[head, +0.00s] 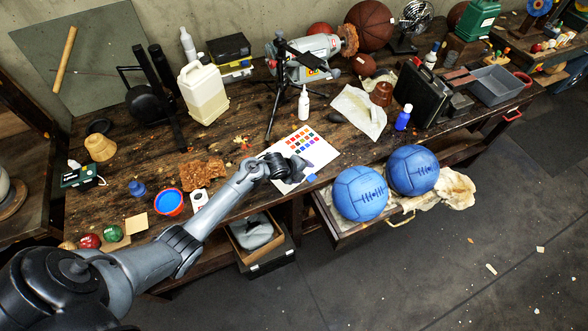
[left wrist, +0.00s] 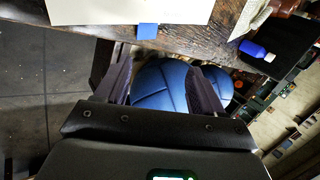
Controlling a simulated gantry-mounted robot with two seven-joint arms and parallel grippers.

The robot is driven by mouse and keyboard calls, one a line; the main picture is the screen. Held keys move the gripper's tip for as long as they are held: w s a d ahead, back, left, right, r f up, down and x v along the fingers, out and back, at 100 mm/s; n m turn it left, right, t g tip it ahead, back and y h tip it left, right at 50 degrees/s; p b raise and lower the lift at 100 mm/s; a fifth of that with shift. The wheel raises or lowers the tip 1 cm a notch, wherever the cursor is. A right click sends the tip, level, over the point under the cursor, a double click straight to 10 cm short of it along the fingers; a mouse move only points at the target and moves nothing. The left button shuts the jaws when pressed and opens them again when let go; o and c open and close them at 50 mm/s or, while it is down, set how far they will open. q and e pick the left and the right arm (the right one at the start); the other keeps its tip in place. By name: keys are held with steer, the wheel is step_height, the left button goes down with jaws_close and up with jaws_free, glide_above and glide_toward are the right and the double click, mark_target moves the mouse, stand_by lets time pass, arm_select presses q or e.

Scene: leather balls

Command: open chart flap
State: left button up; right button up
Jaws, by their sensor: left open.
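The chart (head: 302,142) is a white sheet with rows of coloured squares, lying at the front edge of the wooden bench. A small blue tab (head: 311,178) sits at its front edge. In the left wrist view, the sheet's white edge (left wrist: 130,10) and the blue tab (left wrist: 147,31) show at the top. My left gripper (head: 300,168) is over the chart's lower part in the head view and hides some of it. In the left wrist view, its fingers (left wrist: 158,58) are apart with nothing between them, pointing toward the tab, which lies beyond the tips. My right gripper is not visible.
Two blue leather balls (head: 360,193) (head: 412,169) rest on an open drawer (head: 350,232) right of my arm. A white bottle (head: 304,103) and a black tripod (head: 270,110) stand behind the chart. A blue bottle (head: 403,117) stands to the right.

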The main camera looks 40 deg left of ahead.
arm_select(q)
steer(key=v, duration=0.8)
steer(key=shift+p, duration=0.35)
steer(key=shift+s, duration=0.1)
